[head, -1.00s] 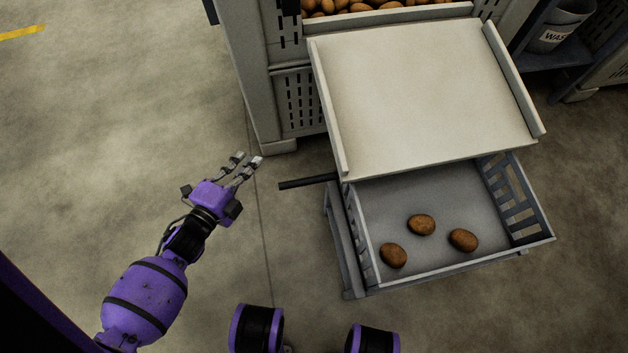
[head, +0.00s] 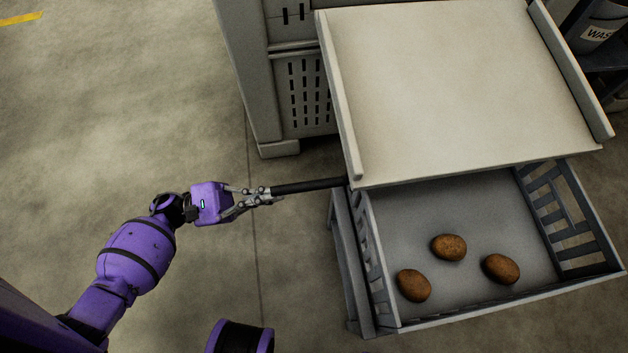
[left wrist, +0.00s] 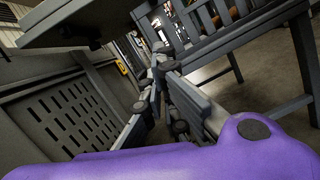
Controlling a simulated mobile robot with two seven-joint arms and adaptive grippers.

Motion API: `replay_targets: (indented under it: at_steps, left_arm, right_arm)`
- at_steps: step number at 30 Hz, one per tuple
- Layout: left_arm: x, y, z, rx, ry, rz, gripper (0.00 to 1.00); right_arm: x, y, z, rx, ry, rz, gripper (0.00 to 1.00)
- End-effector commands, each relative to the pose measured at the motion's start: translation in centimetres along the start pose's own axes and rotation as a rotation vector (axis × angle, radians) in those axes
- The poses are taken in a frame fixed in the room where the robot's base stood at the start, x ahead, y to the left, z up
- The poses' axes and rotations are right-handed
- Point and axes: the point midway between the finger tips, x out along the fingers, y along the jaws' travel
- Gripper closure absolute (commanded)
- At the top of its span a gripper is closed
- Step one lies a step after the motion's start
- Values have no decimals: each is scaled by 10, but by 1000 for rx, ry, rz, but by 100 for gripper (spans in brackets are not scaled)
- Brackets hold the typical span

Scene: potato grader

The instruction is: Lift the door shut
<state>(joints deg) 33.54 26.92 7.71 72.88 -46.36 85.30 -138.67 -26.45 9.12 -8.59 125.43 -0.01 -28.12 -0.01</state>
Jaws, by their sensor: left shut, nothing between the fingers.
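The door (head: 460,85) is a wide cream panel with raised side rails. It lies lowered, sloping out from the bin over a grey crate. A dark rod handle (head: 310,186) sticks out to the left from its lower left corner. My left gripper (head: 268,196) is at the rod's free end, its fingers pointing right along the rod. Its fingers are shut with nothing held; whether they touch the rod's tip I cannot tell. In the left wrist view the closed fingers (left wrist: 163,75) show in the middle. My right gripper is out of view.
The grey slatted crate (head: 480,312) under the door's lower edge holds three potatoes (head: 449,247). A slotted bin (head: 303,95) stands behind the door on the left. A waste bucket (head: 598,33) is at upper right. The floor to the left is clear.

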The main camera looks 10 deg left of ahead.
Motion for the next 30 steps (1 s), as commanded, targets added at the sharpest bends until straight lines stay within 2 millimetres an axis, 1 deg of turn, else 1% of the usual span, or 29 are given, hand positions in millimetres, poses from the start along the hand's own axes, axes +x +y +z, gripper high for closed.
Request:
replay_targets:
  at_steps: [5,16,21,25,30]
  left_arm:
    - [21,0,0,4,-4,2,100]
    - [100,1,0,4,-3,3,100]
    - [104,0,23,4,0,2,100]
    - [107,0,33,2,1,3,100]
    - [108,1,38,1,1,4,100]
  right_arm:
    - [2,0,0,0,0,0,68]
    - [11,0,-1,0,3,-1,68]
    - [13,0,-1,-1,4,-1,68]
    - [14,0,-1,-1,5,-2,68]
    - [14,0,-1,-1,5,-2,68]
